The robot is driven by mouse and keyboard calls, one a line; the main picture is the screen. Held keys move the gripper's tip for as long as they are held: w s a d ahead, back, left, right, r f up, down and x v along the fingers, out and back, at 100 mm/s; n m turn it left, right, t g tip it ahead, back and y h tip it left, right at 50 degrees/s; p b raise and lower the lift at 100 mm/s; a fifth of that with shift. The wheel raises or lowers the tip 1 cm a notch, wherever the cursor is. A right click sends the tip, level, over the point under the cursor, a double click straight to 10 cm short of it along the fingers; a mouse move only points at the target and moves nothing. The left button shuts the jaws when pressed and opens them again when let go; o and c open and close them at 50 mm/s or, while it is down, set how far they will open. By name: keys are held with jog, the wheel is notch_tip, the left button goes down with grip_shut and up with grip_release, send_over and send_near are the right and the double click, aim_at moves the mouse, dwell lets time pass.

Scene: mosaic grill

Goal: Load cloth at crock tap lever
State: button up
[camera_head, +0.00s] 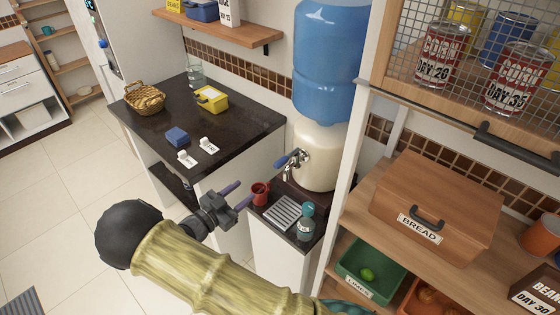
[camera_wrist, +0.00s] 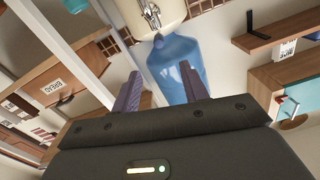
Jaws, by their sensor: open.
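The cream crock (camera_head: 318,152) stands under a large blue water jug (camera_head: 330,60). Its metal tap with a blue lever (camera_head: 287,160) sticks out at the front. The tap also shows at the top of the wrist view (camera_wrist: 150,10), with the blue jug (camera_wrist: 177,62) below it. My gripper (camera_head: 237,195) is open and empty, below and left of the tap and apart from it. Its purple fingers show spread in the wrist view (camera_wrist: 160,75). A small blue folded-looking block (camera_head: 176,137) lies on the dark counter; I cannot tell whether it is cloth.
A red mug (camera_head: 261,193) stands close beyond my fingertips. The dark counter (camera_head: 240,128) holds a basket (camera_head: 145,99) and yellow box (camera_head: 212,98). A bread box (camera_head: 434,206) is at right.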

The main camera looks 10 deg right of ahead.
aim_at(280, 163)
jog(key=shift+d, duration=0.15)
jog(key=p+x, duration=0.6)
jog(key=x, duration=1.1)
jog(key=shift+d+p, duration=0.15)
jog(key=shift+p, duration=0.15)
grip_shut()
